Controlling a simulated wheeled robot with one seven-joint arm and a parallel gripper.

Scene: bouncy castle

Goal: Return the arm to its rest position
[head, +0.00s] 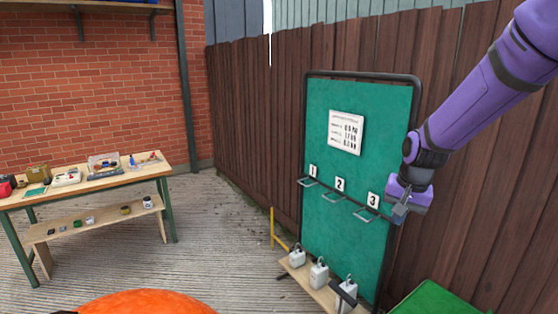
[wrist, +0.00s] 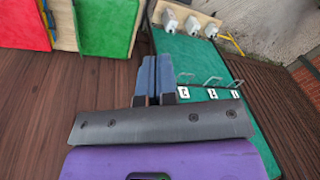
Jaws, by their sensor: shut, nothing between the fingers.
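My purple arm (head: 490,90) reaches in from the upper right in the head view. My gripper (head: 400,212) hangs in front of the right edge of a green board (head: 350,180), near the hook marked 3. In the wrist view my gripper (wrist: 157,62) has its two blue-grey fingers together with nothing between them. The board (wrist: 232,125) shows beside and behind the fingers there. Whether the gripper touches the board cannot be told.
Hooks numbered 1, 2 and 3 (head: 372,200) stick out from the board. Three white weights (head: 319,274) stand on a low wooden shelf (head: 325,297). A wooden fence (head: 255,120) runs behind. A workbench (head: 110,178) with small items stands left. Paving (head: 215,225) between is clear.

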